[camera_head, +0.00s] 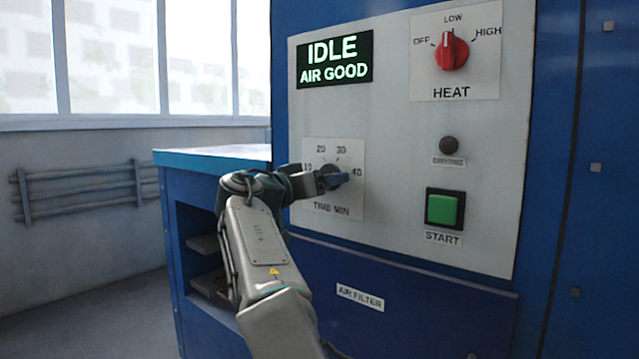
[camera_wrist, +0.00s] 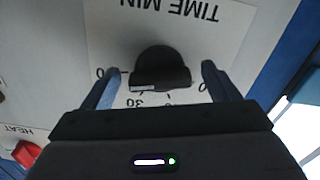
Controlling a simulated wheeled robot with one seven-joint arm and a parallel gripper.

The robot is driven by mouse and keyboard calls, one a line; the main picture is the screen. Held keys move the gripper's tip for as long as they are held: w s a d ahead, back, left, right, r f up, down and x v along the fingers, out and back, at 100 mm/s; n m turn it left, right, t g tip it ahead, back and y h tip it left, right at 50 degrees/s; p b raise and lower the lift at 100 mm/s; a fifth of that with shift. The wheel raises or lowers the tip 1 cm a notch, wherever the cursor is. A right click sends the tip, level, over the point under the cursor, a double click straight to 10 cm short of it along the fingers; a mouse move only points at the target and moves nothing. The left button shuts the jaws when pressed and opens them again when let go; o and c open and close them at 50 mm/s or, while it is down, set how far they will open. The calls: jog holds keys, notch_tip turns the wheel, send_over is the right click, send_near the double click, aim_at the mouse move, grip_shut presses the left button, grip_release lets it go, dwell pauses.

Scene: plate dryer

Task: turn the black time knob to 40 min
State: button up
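The black time knob (camera_wrist: 160,66) shows in the wrist view, upside down, on its white dial plate (camera_wrist: 215,35). A small light mark is at the left end of the knob's bar, on the side of a partly covered number. The exact setting cannot be told. My gripper (camera_wrist: 161,70) is open, with one finger on each side of the knob and a visible gap at both sides. In the head view my gripper (camera_head: 328,178) is at the dial plate (camera_head: 347,205) and hides most of the knob. The 40 stands just right of it.
The display (camera_head: 335,60) reads IDLE, AIR GOOD. Above right is the red heat knob (camera_head: 452,51), pointing up near LOW. The green start button (camera_head: 445,209) and dark drying lamp (camera_head: 449,145) are to the right. The air filter panel (camera_head: 420,300) is below.

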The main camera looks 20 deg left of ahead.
jog(key=v, duration=1.3)
jog(key=shift+s+b, duration=0.4)
jog(key=shift+s+a, duration=0.1)
